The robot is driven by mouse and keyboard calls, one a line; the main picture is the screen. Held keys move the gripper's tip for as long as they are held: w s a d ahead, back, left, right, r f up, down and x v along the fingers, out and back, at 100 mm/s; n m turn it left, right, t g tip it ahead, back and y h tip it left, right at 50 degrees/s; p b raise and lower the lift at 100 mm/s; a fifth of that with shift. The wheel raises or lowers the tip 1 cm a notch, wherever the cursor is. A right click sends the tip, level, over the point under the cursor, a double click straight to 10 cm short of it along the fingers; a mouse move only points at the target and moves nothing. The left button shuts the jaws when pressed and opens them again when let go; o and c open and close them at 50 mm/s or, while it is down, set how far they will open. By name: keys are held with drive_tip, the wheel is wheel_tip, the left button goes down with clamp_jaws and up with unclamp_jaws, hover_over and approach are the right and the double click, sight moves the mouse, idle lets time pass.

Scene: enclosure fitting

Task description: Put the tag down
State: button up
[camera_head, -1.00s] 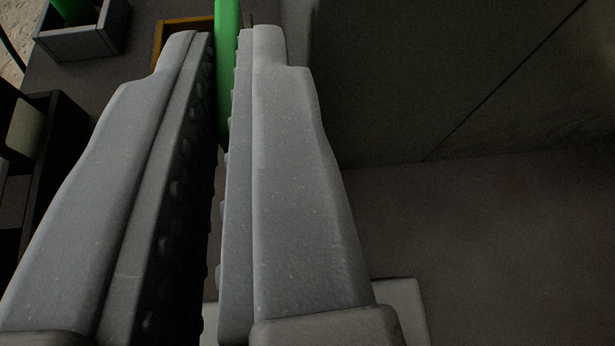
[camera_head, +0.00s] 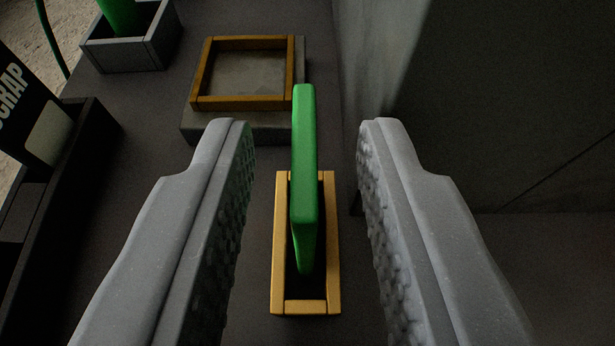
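The green tag (camera_head: 304,160) stands on edge, roughly upright, in a narrow yellow wooden frame (camera_head: 334,260) on the dark surface. Its lower end is inside the frame's slot; whether it touches the bottom cannot be seen. My gripper (camera_head: 305,150) is open, with one grey finger on each side of the tag. There is a clear gap between the tag and both fingers.
A square wooden-rimmed tray (camera_head: 200,92) on a grey block lies just behind. A grey box (camera_head: 130,54) holding a green item stands at the upper left. A black bin (camera_head: 95,125) marked SCRAP is at the left. A dark wall (camera_head: 480,100) rises at the right.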

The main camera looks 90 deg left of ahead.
drive_tip(key=p+v, duration=0.3)
drive_tip(key=v, duration=0.9)
drive_tip(key=shift+p, duration=0.3)
drive_tip(key=shift+r, duration=0.1)
